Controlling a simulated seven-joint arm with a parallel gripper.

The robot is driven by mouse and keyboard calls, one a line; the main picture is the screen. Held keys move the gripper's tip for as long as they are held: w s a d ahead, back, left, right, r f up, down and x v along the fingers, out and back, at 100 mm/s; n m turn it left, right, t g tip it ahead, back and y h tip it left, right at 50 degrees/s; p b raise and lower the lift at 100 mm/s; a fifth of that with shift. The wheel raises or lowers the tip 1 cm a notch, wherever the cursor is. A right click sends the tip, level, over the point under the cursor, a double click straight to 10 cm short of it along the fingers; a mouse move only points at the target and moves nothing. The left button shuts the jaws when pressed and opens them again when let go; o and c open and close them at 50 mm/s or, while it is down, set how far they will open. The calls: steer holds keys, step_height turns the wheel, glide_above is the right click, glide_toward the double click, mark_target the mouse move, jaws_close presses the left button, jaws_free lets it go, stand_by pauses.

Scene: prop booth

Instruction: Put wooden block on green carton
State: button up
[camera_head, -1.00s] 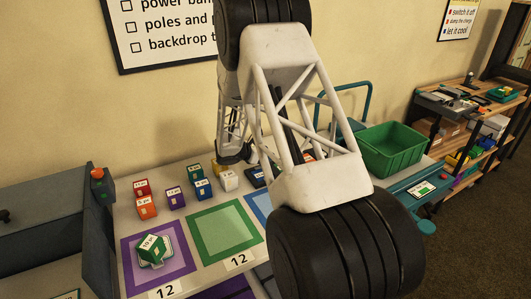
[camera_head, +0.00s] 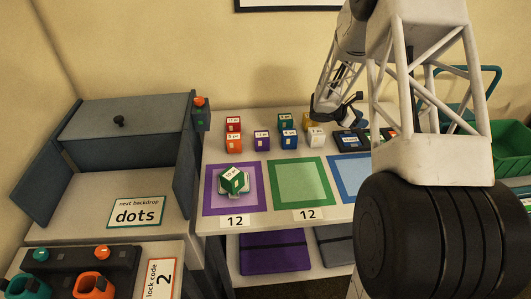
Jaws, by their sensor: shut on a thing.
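The green carton (camera_head: 232,181), with a white label on top, sits turned at an angle on a small pale tray in the purple-framed square at the left of the table. My gripper (camera_head: 319,112) is low over the back of the table, behind the white carton. A small yellow-tan block (camera_head: 309,119) shows at its fingertips, partly hidden; it looks like the wooden block, and the gripper appears shut on it. The exact grip is too small to make out.
Red, orange, purple, teal and blue cartons stand left of the white carton (camera_head: 316,138). The green-framed square (camera_head: 299,183) is empty. A dark cabinet (camera_head: 124,130) borders the table at left. A green crate (camera_head: 509,146) is at right, partly behind my arm.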

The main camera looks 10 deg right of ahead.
steer(key=s+a+r, duration=0.1)
steer(key=a, duration=0.4)
steer(key=s+a+r+n+t, duration=0.1)
steer(key=s+a+r, duration=0.1)
steer(key=a, duration=0.4)
steer(key=s+a+r+n+t, duration=0.1)
steer(key=s+a, duration=0.1)
steer(key=a, duration=0.4)
steer(key=shift+r, duration=0.2)
steer(key=s+a+r+n+t+y, duration=0.1)
steer(key=s+a+r+n+t, duration=0.15)
steer(key=s+a, duration=0.75)
steer(key=s+a+r+n+t+y, duration=0.1)
steer(key=s+a+r+n+t, duration=0.15)
steer(key=s+a, duration=0.75)
steer(key=s+a+n+t+y, duration=0.1)
steer(key=s+a, duration=0.5)
steer(key=s, duration=0.7)
steer(key=shift+r+n+t+y, duration=0.35)
steer(key=shift+n+t+y, duration=0.05)
steer(key=shift+t, duration=0.3)
steer(key=shift+a, duration=0.15)
glide_above(235, 170)
steer(key=shift+f, duration=0.75)
steer(key=shift+f, duration=0.1)
steer(key=shift+f, duration=1.65)
